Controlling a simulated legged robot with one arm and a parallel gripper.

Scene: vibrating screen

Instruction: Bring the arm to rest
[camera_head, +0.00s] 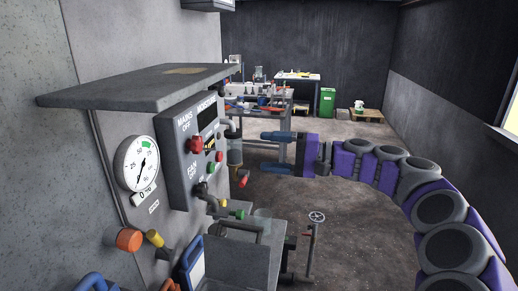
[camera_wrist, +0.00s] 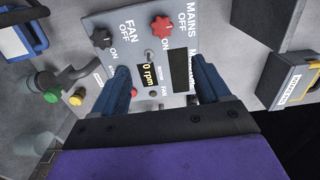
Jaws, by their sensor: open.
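My gripper (camera_head: 266,151) shows in the head view near the middle of the picture, at the end of my purple and grey arm, with its blue fingers pointing left. The fingers are apart with nothing between them. The wrist view shows my gripper (camera_wrist: 158,80) in front of a grey control panel (camera_wrist: 208,22), its fingers spread over the panel's lower part. The panel (camera_head: 177,158) is left of my gripper in the head view. It carries a red mains knob (camera_head: 195,145) and a dark fan knob (camera_head: 201,188). The wrist view's display reads 0 rpm. The arm is extended, reaching from the right.
A shelf plate (camera_head: 130,88) juts out above the panel. A round gauge (camera_head: 142,163) is on the wall at left. A valve wheel (camera_head: 317,216) stands on the floor below my arm. Workbenches (camera_head: 298,76) and a green bin (camera_head: 327,101) stand at the back. Open floor lies behind my arm.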

